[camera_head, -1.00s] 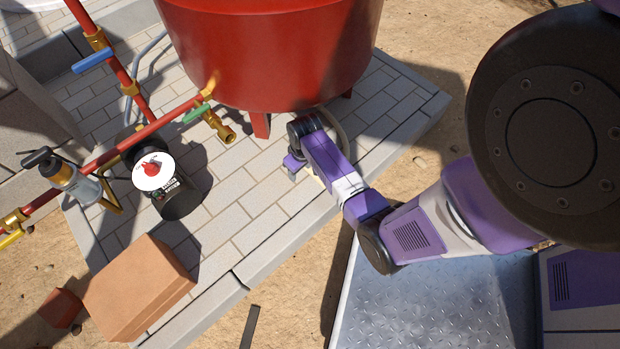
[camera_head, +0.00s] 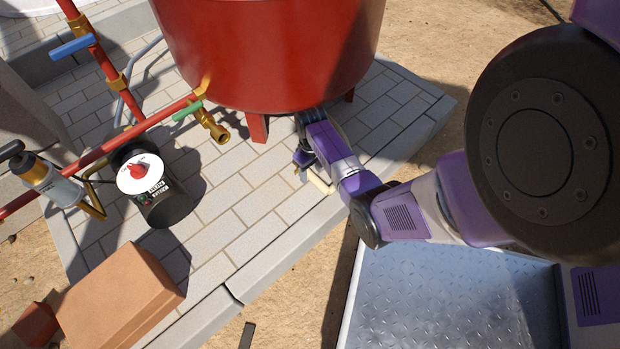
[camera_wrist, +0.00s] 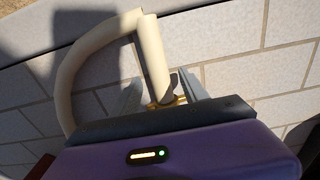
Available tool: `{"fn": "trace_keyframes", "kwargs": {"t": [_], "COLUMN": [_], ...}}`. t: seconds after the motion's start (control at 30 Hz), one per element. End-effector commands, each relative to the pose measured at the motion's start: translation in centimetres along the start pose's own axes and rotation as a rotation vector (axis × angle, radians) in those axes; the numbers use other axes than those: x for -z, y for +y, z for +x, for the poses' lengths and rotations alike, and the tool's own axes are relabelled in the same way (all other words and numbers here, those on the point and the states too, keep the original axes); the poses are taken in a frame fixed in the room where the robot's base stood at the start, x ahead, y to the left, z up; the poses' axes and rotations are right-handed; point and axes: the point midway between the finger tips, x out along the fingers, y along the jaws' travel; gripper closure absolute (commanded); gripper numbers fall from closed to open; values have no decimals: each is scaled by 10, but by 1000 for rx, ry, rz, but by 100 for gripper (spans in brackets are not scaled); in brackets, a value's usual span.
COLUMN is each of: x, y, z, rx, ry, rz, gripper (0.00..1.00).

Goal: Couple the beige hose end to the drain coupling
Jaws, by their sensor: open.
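The drain coupling (camera_head: 219,133) is the brass outlet below the green-handled valve, at the lower left of the red tank in the head view. My gripper (camera_head: 303,160) is low over the paving beside the tank, to the right of the coupling and apart from it. The beige hose (camera_head: 319,182) shows partly there, the rest hidden by my arm. In the wrist view the hose (camera_wrist: 78,62) curves round, and its straight end (camera_wrist: 152,58) with a brass fitting (camera_wrist: 164,103) lies between the fingers of my open gripper (camera_wrist: 160,92). Contact with the fingers cannot be told.
The red tank (camera_head: 265,55) stands on legs close behind my gripper. A black pump with a white dial (camera_head: 138,173), red pipes (camera_head: 150,125) and a blue-handled valve (camera_head: 76,46) are at left. A terracotta block (camera_head: 120,300) lies front left. Paving between coupling and gripper is clear.

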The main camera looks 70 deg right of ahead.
Motion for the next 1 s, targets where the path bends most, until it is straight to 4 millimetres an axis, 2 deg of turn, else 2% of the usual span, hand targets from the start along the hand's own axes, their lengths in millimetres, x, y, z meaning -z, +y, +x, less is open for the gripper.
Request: {"fn": "trace_keyframes", "kwargs": {"t": [0.03,0.07,0.33,0.6,1.0], "x": [-1,0,0,0,0], "y": [0,0,0,0,0], "z": [11,12,12,12,10], "rx": [1,0,0,0,-1], "ry": [-2,-1,0,0,0], "rz": [0,0,0,0,0], "gripper": [48,48,50,100,100]}}
